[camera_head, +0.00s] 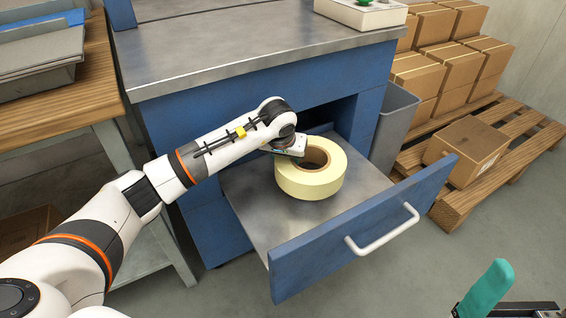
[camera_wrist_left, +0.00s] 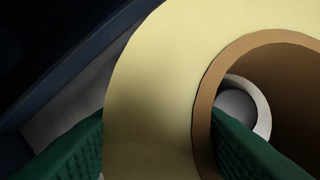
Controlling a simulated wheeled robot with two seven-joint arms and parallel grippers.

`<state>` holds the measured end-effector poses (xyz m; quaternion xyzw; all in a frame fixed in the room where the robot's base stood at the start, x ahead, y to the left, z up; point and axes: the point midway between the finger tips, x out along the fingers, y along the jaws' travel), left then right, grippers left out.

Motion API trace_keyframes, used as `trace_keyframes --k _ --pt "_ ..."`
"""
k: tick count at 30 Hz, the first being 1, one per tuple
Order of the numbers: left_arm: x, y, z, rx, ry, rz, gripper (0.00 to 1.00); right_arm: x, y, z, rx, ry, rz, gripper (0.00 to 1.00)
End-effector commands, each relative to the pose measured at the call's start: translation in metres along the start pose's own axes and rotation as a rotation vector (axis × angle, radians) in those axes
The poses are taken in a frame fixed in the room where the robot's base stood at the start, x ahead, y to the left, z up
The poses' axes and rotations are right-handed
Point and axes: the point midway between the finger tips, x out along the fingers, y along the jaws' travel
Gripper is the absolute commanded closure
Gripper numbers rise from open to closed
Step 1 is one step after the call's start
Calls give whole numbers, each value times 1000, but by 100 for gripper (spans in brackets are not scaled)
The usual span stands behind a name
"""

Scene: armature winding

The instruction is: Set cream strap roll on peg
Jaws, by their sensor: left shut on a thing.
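The cream strap roll (camera_head: 312,182) is a thick pale-yellow ring with a brown core, lying flat in an open drawer (camera_head: 262,215). My left gripper (camera_head: 289,150) reaches in from the left and is shut on the roll's left wall. In the left wrist view, the roll (camera_wrist_left: 150,75) fills the middle, with one green finger outside it and the other inside its core. A teal finger of my right gripper (camera_head: 487,292) shows at the lower right; its opening cannot be judged. I cannot make out a peg in either view.
The drawer has a blue front with a white handle (camera_head: 383,232) and sits under a metal-topped blue bench (camera_head: 240,60). A grey bin (camera_head: 393,125) stands right of it. Boxes on a pallet (camera_head: 520,150) are farther right. A wooden table (camera_head: 95,80) stands left.

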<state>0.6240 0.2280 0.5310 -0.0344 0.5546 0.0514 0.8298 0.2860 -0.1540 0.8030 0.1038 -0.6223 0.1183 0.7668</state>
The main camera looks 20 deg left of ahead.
Motion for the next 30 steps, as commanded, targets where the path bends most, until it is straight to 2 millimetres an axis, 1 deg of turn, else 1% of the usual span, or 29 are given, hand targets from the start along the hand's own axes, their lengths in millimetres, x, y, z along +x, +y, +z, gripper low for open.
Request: trace_keyframes --k 1,3,12,27,30 --pt "5 -2 3 -3 -5 -7 100 -5 0 -1 0 1 0 0" --pt "9 -1 5 -2 -6 -7 100 -6 0 -1 0 1 0 0" --pt "9 -1 7 -1 -7 -6 100 -6 0 -1 0 1 0 0" --pt "20 -1 2 -2 -7 -5 100 -12 0 -3 0 2 0 0" --pt "20 -1 2 -2 -6 -6 100 -12 0 -3 0 2 0 0"
